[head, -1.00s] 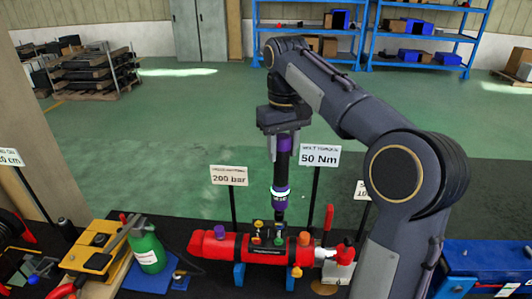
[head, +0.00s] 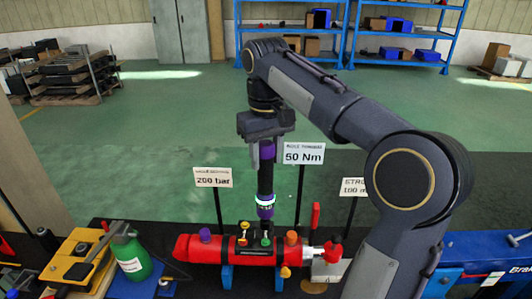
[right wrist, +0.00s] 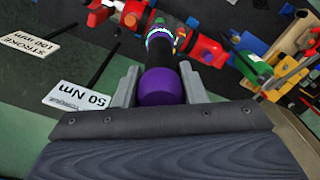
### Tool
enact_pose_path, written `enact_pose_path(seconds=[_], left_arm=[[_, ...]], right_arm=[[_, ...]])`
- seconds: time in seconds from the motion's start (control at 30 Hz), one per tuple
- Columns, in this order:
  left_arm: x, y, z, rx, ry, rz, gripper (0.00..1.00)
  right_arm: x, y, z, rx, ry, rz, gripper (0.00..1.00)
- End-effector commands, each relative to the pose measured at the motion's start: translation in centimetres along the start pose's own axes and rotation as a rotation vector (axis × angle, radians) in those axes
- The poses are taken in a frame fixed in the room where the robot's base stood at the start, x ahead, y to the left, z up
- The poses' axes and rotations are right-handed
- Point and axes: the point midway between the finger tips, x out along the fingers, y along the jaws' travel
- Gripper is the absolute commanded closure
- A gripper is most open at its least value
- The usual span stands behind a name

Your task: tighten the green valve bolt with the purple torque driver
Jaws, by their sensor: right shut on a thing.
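The purple torque driver (head: 265,180) stands upright, with a purple top, black shaft and a light ring near its purple lower end. My right gripper (head: 267,143) is shut on its top; the right wrist view shows the purple end (right wrist: 160,87) between both fingers (right wrist: 158,90). The green valve bolt (head: 265,240) sits on top of the red cylinder (head: 205,250), just below the driver. I cannot tell whether the driver's tip touches the bolt. My left gripper is not in view.
Yellow and orange knobs (head: 244,226) flank the bolt closely. Sign posts, including the 50 Nm sign (head: 303,153), stand just behind the cylinder.

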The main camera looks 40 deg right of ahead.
Motion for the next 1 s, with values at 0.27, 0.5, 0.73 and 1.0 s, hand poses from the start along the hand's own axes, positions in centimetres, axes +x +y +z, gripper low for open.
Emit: enact_pose_path(seconds=[0.27, 0.5, 0.73, 1.0], left_arm=[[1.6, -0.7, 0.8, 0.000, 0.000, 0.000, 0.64], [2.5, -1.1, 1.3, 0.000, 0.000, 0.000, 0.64], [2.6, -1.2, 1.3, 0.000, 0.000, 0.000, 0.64], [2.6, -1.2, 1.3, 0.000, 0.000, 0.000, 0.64]], right_arm=[[2.5, 0.0, 0.0, 0.001, 0.002, -0.001, 1.00], [4.2, 0.0, 0.0, 0.001, 0.002, -0.001, 1.00], [4.5, 0.0, 0.0, 0.001, 0.003, -0.001, 1.00], [4.5, 0.0, 0.0, 0.000, 0.003, -0.001, 1.00]])
